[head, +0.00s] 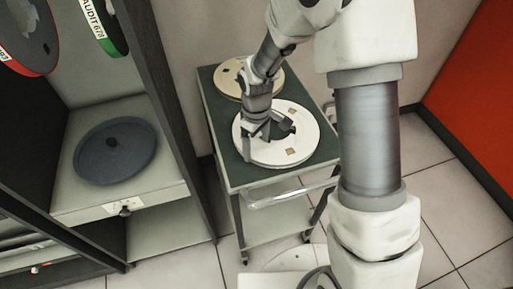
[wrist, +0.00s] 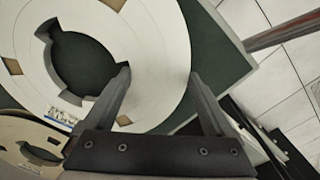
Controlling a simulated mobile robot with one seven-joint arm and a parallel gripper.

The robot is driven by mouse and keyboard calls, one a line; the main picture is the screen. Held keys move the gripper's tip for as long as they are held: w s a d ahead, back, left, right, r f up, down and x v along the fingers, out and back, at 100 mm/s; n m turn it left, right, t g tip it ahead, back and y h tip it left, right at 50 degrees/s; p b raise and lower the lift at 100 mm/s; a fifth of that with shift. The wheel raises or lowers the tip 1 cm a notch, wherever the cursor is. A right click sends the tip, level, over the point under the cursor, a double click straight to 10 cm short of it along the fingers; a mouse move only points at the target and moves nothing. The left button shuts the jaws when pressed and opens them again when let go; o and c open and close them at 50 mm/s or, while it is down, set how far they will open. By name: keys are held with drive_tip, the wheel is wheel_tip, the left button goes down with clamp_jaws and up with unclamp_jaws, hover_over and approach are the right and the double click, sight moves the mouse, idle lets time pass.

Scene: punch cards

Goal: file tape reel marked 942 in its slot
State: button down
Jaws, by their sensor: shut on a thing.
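A large white tape reel (head: 300,150) lies flat at the cart's top, near its front; I cannot tell whether it touches the surface. In the wrist view the white reel (wrist: 165,35) fills the upper left, with a dark hub hole and tan patches. Its small label (wrist: 62,118) is too small to read. My gripper (head: 262,132) is shut on this reel. In the wrist view its fingers (wrist: 160,80) straddle the ring, one at the hub hole and one at the outer edge. A tan reel (head: 236,76) lies behind it, partly hidden by my arm.
The dark-topped cart (head: 222,105) stands by the wall. Left is a dark cabinet (head: 165,120) with a red-rimmed reel (head: 30,38) and a green-rimmed reel (head: 106,25) upright. A blue-grey disc (head: 95,160) lies on its shelf (head: 70,205). A red panel (head: 475,100) stands right.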

drive_tip(key=shift+r+p, duration=1.95)
drive_tip(key=shift+r, duration=0.95)
drive_tip(key=shift+w, duration=0.1)
wheel_tip(320, 180, up, 13)
drive_tip(key=p, duration=0.9)
drive_tip(key=shift+d, duration=0.1)
